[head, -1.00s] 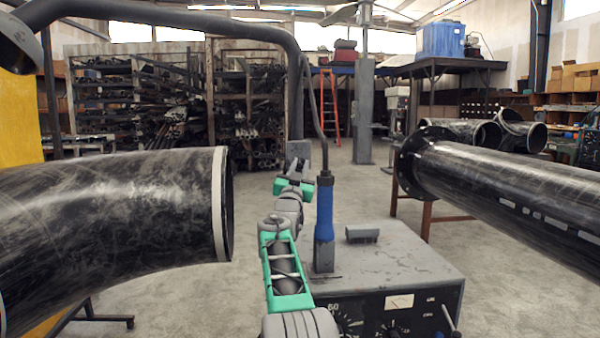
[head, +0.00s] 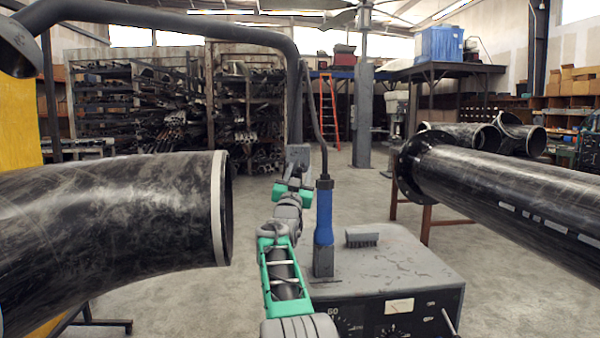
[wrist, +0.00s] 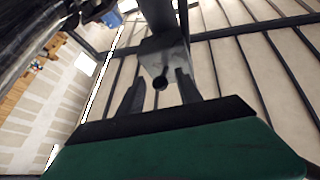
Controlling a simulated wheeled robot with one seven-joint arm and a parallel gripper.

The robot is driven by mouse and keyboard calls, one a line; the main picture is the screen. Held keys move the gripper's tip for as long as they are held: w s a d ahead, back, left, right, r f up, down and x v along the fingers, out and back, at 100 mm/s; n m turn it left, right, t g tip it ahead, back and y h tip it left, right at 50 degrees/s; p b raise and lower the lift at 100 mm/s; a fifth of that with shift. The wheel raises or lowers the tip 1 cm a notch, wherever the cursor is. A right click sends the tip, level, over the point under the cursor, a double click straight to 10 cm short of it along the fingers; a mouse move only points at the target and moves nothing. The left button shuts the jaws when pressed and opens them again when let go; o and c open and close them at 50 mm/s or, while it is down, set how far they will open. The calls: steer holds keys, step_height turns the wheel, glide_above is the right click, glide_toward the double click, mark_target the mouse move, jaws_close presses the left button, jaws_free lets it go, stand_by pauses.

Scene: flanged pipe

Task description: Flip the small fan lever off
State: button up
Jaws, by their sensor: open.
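A grey box (head: 299,153) on the dark upright post stands beyond my arm in the head view. In the wrist view the same-looking grey box (wrist: 163,58) has a small dark round part (wrist: 160,83) on its near face, between my fingers. I cannot make out whether this is the lever or which way it is set. My gripper (head: 296,172) is just in front of the box in the head view, partly hidden by my arm. Its two dark fingers (wrist: 158,82) are apart in the wrist view, with nothing held. The ceiling-height fan (head: 355,18) is on a grey column behind.
A blue-handled torch (head: 323,222) stands upright on the grey welding machine (head: 410,265), right beside my arm. A large black pipe elbow (head: 110,225) is at left and a flanged pipe (head: 500,180) at right.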

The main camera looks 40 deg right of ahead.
steer(key=v, duration=0.7)
steer(key=shift+b, duration=0.4)
steer(key=shift+r, duration=0.15)
